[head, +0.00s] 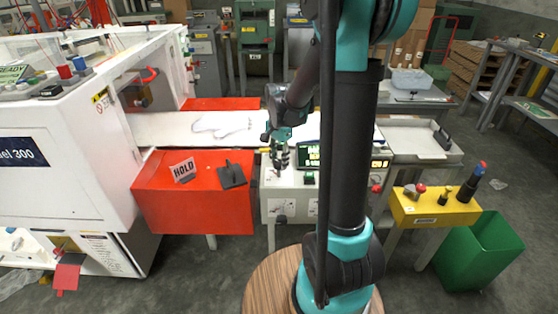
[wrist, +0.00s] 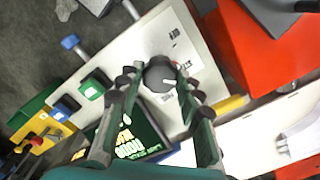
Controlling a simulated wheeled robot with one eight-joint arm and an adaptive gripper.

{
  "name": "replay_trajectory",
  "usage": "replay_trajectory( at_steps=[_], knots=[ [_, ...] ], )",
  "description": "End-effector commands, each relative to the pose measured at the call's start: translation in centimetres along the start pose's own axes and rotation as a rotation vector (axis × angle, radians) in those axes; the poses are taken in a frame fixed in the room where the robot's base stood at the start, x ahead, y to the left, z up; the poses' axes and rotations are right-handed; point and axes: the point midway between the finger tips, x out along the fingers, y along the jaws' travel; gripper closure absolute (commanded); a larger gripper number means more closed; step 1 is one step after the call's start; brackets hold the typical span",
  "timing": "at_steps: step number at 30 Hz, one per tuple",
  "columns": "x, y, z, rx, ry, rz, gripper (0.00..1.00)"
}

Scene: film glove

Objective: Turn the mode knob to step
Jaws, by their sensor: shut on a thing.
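The mode knob (wrist: 158,72) is a dark round knob with a white pointer mark, on a pale control panel (wrist: 140,44). In the wrist view its pointer faces toward the right side of the picture, near small printed labels too blurred to read surely. My gripper (wrist: 162,84) has its fingers on either side of the knob and is shut on it. In the head view my gripper (head: 280,164) points down onto the left part of the control panel (head: 290,205), and it mostly hides the knob there.
A lit display (head: 309,155) and a green button (wrist: 92,89) are beside the knob. A red table (head: 150,205) with a HOLD sign (head: 183,170) stands left. A pale glove (head: 222,125) lies behind. A yellow button box (head: 430,207) and green bin (head: 485,250) are right.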

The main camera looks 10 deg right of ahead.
Motion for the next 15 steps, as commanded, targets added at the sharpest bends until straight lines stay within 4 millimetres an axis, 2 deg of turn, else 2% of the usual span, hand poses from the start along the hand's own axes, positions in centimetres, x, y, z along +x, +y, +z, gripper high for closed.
replay_trajectory(
  at_steps=[15],
  knots=[
    [-0.02, -0.02, -0.02, 0.075, 0.001, -0.001, 0.93]
  ],
)
